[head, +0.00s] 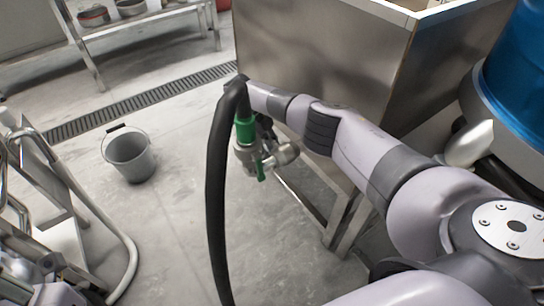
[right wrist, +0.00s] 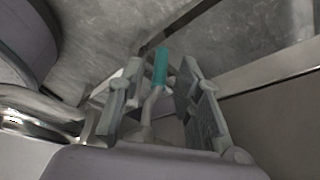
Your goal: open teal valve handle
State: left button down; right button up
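The teal valve handle (right wrist: 160,66) is a short teal grip on a pale metal lever in the right wrist view. My right gripper (right wrist: 162,76) is open, with one finger on each side of the lever and visible gaps between. I cannot tell whether either finger touches it. In the head view my right arm reaches in from the right and bends down at its wrist. Below it is a silvery metal fitting (head: 282,154) with a small green piece (head: 261,172). The gripper's fingers cannot be made out clearly there.
A large metal hopper (head: 320,60) stands behind my right arm, on legs. A blue drum (head: 525,70) is at the right edge. A grey bucket (head: 130,157) stands on the floor at left, near a drain grate (head: 140,102). The floor around the bucket is clear.

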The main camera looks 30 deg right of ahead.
jog(key=shift+x, duration=1)
grip_shut()
